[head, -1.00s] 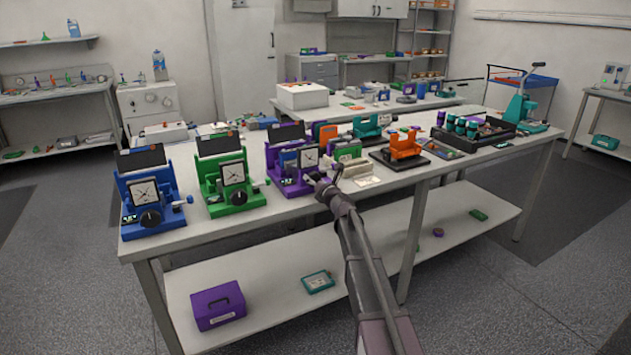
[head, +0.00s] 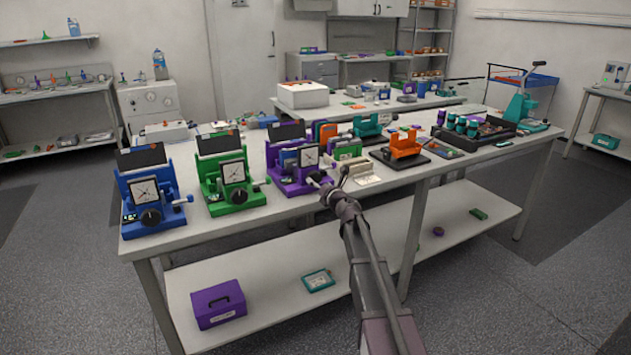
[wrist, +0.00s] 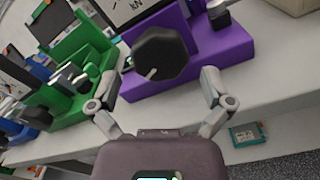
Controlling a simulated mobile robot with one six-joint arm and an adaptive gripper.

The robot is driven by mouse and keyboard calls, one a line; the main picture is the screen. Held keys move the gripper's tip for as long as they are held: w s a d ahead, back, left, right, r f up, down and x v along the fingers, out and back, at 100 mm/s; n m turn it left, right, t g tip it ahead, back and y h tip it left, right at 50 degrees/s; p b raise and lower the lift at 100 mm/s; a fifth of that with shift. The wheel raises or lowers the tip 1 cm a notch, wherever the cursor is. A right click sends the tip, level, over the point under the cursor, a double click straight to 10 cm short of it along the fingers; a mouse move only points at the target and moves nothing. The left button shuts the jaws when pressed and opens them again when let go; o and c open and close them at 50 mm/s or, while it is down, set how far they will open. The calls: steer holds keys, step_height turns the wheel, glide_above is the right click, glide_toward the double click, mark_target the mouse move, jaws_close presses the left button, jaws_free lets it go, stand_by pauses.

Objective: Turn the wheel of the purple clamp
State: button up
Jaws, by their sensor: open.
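The purple clamp (head: 287,188) stands at the front edge of the table, right of the green and blue ones. Its dial shows beside a wheel in the head view. In the wrist view the purple clamp (wrist: 212,45) is tilted and close. Its dark wheel (wrist: 160,54) with a pale mark faces the camera, between and beyond my fingertips. My gripper (wrist: 158,80) is open and empty, with one finger on each side of the wheel's lower part; I cannot tell whether they touch it. In the head view my gripper (head: 334,184) is at the clamp's right front.
The green clamp (head: 232,190) and blue clamp (head: 150,205) stand to the left. An orange device (head: 403,147) on a dark base is to the right. A lower shelf (head: 260,272) holds a purple box (head: 218,303). The front floor is clear.

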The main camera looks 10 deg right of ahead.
mark_target(315, 178)
steer(key=v, duration=0.9)
steer(key=shift+w, duration=0.1)
stand_by(0.7)
steer(key=m, duration=1)
steer(key=s+m, duration=0.1)
steer(key=m, duration=2)
steer(key=shift+s+d+r, duration=0.25)
steer(key=shift+s+r, duration=0.05)
steer(key=shift+w, duration=0.1)
steer(key=x, duration=1.3)
steer(key=shift+w+a, duration=0.15)
steer(key=shift+w, duration=0.15)
